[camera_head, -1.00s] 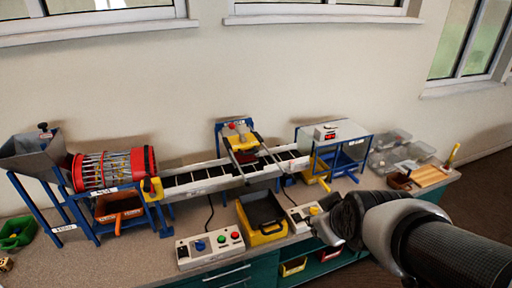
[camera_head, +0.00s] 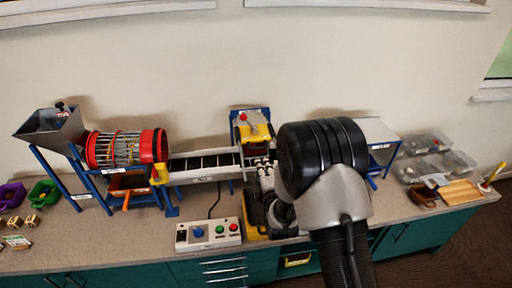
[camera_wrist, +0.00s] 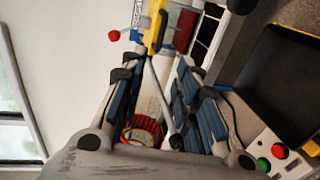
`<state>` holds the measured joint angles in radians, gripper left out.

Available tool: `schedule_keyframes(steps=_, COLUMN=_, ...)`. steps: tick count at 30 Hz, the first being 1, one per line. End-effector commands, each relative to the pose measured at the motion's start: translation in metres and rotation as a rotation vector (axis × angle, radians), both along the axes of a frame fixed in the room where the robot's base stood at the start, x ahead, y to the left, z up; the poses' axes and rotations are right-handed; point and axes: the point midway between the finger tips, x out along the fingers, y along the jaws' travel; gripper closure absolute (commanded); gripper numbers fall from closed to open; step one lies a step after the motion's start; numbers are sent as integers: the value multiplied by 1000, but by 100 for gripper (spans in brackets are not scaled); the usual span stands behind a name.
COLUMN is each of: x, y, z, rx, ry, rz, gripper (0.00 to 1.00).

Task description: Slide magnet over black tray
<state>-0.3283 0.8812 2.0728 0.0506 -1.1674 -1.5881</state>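The magnet (camera_head: 254,128) is a yellow block with a red knob on a blue frame over the conveyor. In the wrist view the yellow part (camera_wrist: 155,27) and the red knob (camera_wrist: 114,35) lie just beyond my fingertips. My gripper (camera_wrist: 158,80) is open, its blue-padded fingers apart, with a thin grey rod showing between them. In the head view my gripper (camera_head: 263,170) is low in front of the magnet, largely hidden by my wrist. The black tray (camera_wrist: 285,75) is right of my fingers in the wrist view; my arm mostly covers it in the head view.
The conveyor (camera_head: 205,166) runs left to a red drum (camera_head: 126,148) and a grey hopper (camera_head: 52,125). A control box (camera_head: 208,234) with coloured buttons stands at the front edge. Clear bins (camera_head: 435,160) and a wooden board (camera_head: 460,192) are at the right.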

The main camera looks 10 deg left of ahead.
Motion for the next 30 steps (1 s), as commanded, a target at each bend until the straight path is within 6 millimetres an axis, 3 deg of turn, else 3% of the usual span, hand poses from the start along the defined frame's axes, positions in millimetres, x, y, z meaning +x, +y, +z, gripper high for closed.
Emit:
schedule_keyframes(steps=18, x=118, y=33, z=-29, rx=3, ry=0, rz=-2, gripper=71)
schedule_keyframes(steps=24, x=142, y=40, z=-33, rx=3, ry=1, rz=-2, gripper=71)
schedule_keyframes(steps=30, x=151, y=43, z=-35, rx=2, ry=2, rz=-2, gripper=71)
